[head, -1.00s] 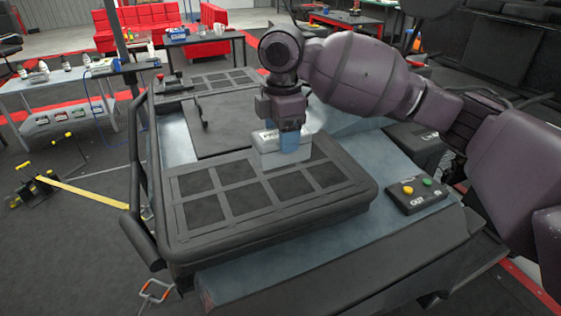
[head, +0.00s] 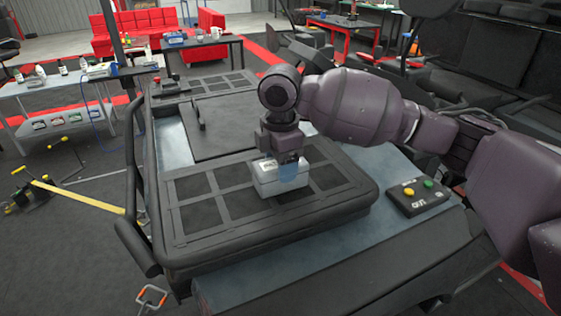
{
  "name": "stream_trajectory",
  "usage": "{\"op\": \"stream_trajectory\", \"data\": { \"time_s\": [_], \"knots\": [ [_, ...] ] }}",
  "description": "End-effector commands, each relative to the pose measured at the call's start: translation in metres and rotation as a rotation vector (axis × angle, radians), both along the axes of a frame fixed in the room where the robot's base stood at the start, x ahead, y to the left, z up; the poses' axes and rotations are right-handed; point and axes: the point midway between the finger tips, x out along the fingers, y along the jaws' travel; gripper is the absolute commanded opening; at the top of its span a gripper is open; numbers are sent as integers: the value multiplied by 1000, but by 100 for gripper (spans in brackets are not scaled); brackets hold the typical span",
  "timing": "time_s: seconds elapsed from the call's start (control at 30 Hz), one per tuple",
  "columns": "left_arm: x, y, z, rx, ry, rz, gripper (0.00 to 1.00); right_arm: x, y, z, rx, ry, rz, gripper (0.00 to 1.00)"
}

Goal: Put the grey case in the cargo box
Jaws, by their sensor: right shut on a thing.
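The grey case (head: 266,183) is a small light-grey box with a pale label on its top. My right gripper (head: 288,174), with blue fingertips, reaches down from the upper right and is shut on the case. The fingers hide part of the case's right side. The case is over the dark ribbed panel (head: 205,214) of the dyno; I cannot tell whether it touches it. I cannot make out for sure a cargo box in this view. My left gripper is not in view.
A control box with yellow and green buttons (head: 417,197) sits to the right of the panel. A black tube rail (head: 132,225) runs along the left edge. A table with bottles (head: 50,90) stands at the left, and red sofas (head: 205,28) stand far back.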

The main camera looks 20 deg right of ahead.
Motion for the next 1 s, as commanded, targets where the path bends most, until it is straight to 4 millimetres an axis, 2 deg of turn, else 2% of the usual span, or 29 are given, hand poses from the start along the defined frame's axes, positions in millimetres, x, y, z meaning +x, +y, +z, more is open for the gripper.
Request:
{"op": "stream_trajectory", "data": {
  "time_s": [0.03, 0.2, 0.53, 0.67, 1.0],
  "knots": [
    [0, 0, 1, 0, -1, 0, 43, 0, 0, 0, 0, 0, 0, 64],
    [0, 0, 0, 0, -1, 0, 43, 0, 0, 0, 0, 0, 0, 87],
    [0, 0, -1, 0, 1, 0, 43, 0, 0, 3, 0, 0, 0, 87],
    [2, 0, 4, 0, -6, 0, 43, 0, 0, 19, -1, -3, 0, 87],
    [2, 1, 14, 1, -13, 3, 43, 0, 0, 85, 0, -4, 1, 87]
  ]
}}
